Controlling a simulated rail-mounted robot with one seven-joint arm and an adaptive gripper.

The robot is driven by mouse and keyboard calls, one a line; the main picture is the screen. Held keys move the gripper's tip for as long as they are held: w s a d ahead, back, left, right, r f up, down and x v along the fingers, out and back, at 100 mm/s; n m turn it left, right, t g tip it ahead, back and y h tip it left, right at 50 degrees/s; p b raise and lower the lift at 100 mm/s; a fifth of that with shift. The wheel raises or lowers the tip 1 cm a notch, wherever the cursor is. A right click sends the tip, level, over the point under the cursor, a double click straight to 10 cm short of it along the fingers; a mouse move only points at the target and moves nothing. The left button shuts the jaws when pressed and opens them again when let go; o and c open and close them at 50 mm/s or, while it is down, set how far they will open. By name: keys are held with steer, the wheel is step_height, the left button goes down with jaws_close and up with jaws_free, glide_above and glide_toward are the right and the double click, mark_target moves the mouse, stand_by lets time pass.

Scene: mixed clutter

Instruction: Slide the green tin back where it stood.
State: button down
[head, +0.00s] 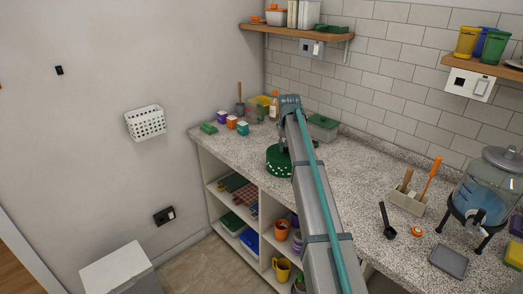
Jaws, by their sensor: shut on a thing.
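The green tin (277,164) is round and dark green with pale dots around its side. It stands on the speckled counter (345,175), near its front edge and left of my arm. My arm crosses the middle of the view and hides the tin's right side. My gripper (284,146) is at the top of the tin, mostly hidden by my arm, and is shut on the tin. The fingertips do not show clearly.
Small coloured boxes (231,122) stand at the counter's left end. A green lidded container (322,127) stands behind the tin, near the tiled wall. A utensil holder (407,200) and a glass dispenser (486,188) stand at right. Counter between is clear.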

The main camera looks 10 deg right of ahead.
steer(key=s+d+p, duration=0.1)
steer(key=s+d, duration=0.4)
steer(key=s, duration=0.2)
steer(key=shift+s, duration=0.25)
stand_by(1.1)
steer(key=shift+w+a+p, duration=0.2)
steer(key=shift+w+p, duration=0.1)
steer(key=shift+p, duration=0.1)
steer(key=c, duration=0.9)
jaws_free()
